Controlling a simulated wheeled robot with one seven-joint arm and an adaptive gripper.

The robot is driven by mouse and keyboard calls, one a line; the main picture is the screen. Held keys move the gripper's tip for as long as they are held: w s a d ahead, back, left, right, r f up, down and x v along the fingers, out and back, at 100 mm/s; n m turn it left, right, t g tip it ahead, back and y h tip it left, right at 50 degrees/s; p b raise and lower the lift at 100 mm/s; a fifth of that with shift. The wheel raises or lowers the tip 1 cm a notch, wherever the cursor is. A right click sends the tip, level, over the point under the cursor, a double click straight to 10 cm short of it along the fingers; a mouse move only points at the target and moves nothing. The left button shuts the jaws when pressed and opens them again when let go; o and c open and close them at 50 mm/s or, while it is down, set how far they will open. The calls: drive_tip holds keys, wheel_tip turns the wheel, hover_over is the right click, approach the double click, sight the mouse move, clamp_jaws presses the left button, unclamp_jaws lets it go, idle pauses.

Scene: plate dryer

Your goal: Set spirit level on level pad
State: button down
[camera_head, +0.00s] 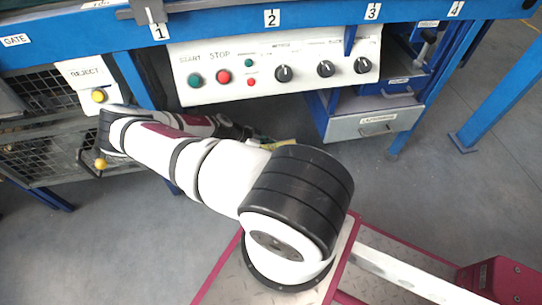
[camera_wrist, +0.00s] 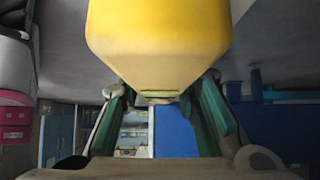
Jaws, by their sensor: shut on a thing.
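A yellow block-like thing, which I take to be the spirit level (camera_wrist: 160,40), fills the top middle of the wrist view, its lower end tapering. My gripper (camera_wrist: 162,95) has its two green-lined fingers on either side of that narrow end and is shut on it. In the head view, only a small yellowish bit of the spirit level (camera_head: 284,143) shows behind my arm, below the control panel. The gripper is mostly hidden there by my arm. I cannot make out the level pad in either view.
A white control panel (camera_head: 222,93) with buttons and knobs is on the blue machine frame. A grey drawer (camera_head: 368,124) is at its lower right. Grey floor is open at the right.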

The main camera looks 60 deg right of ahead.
drive_tip(key=shift+w+f+b, duration=0.1)
drive_tip(key=shift+f+b, duration=1)
drive_tip(key=shift+f, duration=0.7)
drive_tip(key=c, duration=1.2)
unclamp_jaws()
drive_tip(key=p+v, duration=0.4)
drive_tip(key=v, duration=0.8)
